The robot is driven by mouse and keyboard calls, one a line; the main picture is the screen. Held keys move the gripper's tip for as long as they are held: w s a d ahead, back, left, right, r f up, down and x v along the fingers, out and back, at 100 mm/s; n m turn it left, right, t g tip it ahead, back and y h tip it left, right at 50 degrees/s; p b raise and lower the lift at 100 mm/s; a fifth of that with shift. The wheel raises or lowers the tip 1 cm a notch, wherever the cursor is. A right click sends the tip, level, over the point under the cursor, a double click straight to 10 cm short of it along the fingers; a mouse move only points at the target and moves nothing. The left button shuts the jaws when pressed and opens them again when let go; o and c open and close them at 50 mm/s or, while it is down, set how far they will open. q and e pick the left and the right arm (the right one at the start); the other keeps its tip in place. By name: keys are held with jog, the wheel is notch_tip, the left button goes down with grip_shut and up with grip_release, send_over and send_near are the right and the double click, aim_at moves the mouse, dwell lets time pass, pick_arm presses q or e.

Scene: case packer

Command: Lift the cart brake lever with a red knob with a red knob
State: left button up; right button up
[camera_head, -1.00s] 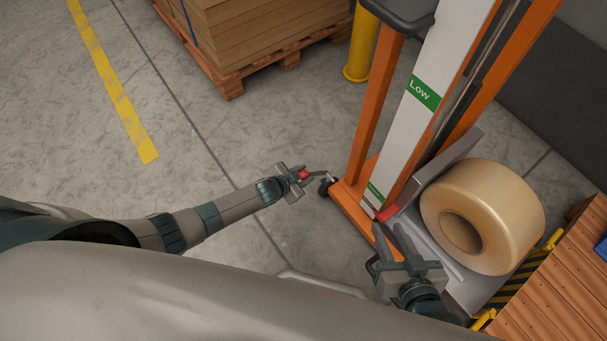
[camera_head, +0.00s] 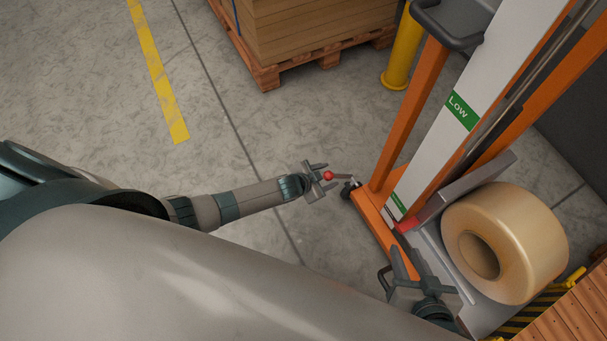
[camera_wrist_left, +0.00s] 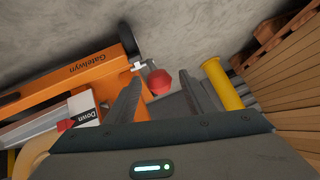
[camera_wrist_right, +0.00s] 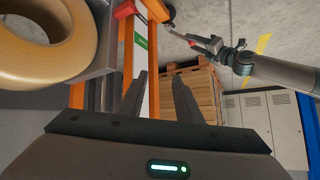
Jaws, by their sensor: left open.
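The brake lever (camera_head: 343,178) is a short grey bar low at the cart's corner, next to a small caster, with a round red knob (camera_head: 328,175) at its end. In the left wrist view the knob (camera_wrist_left: 159,83) sits between the tips of my left gripper (camera_wrist_left: 160,88), with a gap visible to the right finger. My left gripper (camera_head: 322,178) is open at the knob; whether the left finger touches it I cannot tell. My right gripper (camera_head: 406,264) is open and empty beside the cart base, and the right wrist view also shows its spread fingers (camera_wrist_right: 160,92).
The orange cart mast (camera_head: 410,115) rises behind the lever, with a grey handle above. A large tan roll (camera_head: 535,240) lies on the cart's right. A yellow post (camera_head: 403,55) and a pallet of boards (camera_head: 310,30) stand behind.

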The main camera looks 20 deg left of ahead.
pick_arm(q)
jog(key=p+v, duration=0.1)
jog(key=v, duration=0.3)
jog(key=shift+w+r+p, duration=0.1)
jog(key=shift+p, duration=0.2)
jog(key=p+v, duration=0.3)
jog(key=v, duration=0.8)
jog(key=shift+s+r, duration=0.15)
jog(key=shift+s, duration=0.15)
pick_arm(e)
jog(key=s+d+f+g+h, duration=0.2)
jog(key=s+d+f+g, duration=0.1)
jog(key=s+d+g, duration=0.1)
jog(key=shift+s+d+g, duration=0.3)
jog(key=shift+s+d, duration=0.15)
jog(key=shift+d, duration=0.55)
pick_arm(q)
jog(key=shift+a, duration=0.1)
